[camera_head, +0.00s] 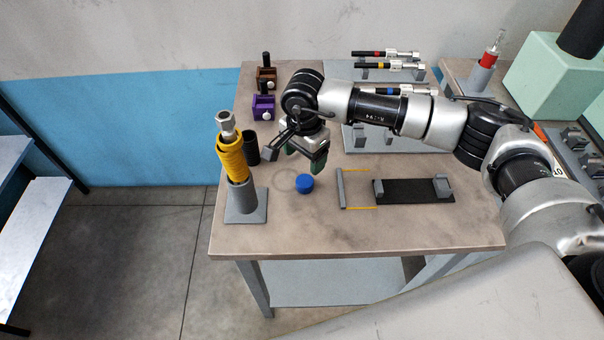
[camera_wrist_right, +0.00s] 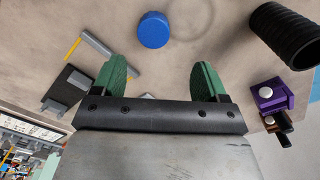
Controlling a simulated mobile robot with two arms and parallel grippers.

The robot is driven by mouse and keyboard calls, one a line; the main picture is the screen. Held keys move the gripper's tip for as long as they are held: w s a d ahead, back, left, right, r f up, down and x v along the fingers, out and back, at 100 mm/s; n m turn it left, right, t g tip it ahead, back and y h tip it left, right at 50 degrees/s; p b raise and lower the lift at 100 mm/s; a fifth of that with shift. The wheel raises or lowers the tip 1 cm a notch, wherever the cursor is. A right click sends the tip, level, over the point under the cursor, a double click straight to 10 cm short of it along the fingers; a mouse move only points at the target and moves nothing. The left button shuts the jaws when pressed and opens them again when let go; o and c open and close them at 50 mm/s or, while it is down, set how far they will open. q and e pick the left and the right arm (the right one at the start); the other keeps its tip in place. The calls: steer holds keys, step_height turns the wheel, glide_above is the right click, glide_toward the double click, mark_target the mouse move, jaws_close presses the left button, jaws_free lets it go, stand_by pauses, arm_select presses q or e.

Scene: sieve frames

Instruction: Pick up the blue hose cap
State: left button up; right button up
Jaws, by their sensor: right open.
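The blue hose cap (camera_head: 304,184) is a small round cap lying on the table (camera_head: 290,230), beside a faint ring mark. In the right wrist view the blue cap (camera_wrist_right: 153,30) is beyond the fingertips, near the top middle. My right gripper (camera_head: 305,158) is above the table, behind the cap in the head view. Its green fingers (camera_wrist_right: 160,72) are apart, with nothing between them. The gripper and the cap are apart. My left gripper is not in either view.
A grey holder with a yellow-wrapped hose (camera_head: 232,158) stands left of the cap, a black cylinder (camera_head: 251,147) behind it. Purple (camera_head: 263,108) and brown (camera_head: 265,79) blocks are at the back left. A black plate (camera_head: 412,191) lies right. The front table area is clear.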

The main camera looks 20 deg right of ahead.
mark_target(304, 181)
steer(key=f, duration=0.1)
steer(key=s+f+p, duration=0.1)
steer(key=shift+s+a+f, duration=0.1)
steer(key=shift+s+f, duration=0.15)
steer(key=shift+f, duration=0.1)
step_height(304, 181, down, 4)
steer(key=shift+a+r+p, duration=0.1)
steer(key=shift+p, duration=0.9)
steer(key=shift+f, duration=0.35)
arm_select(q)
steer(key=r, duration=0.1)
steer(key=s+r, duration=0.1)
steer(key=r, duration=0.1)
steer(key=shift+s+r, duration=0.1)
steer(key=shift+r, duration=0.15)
arm_select(e)
steer(key=shift+c, duration=0.2)
steer(key=c, duration=0.5)
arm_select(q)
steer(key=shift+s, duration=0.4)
arm_select(e)
steer(key=c, duration=0.4)
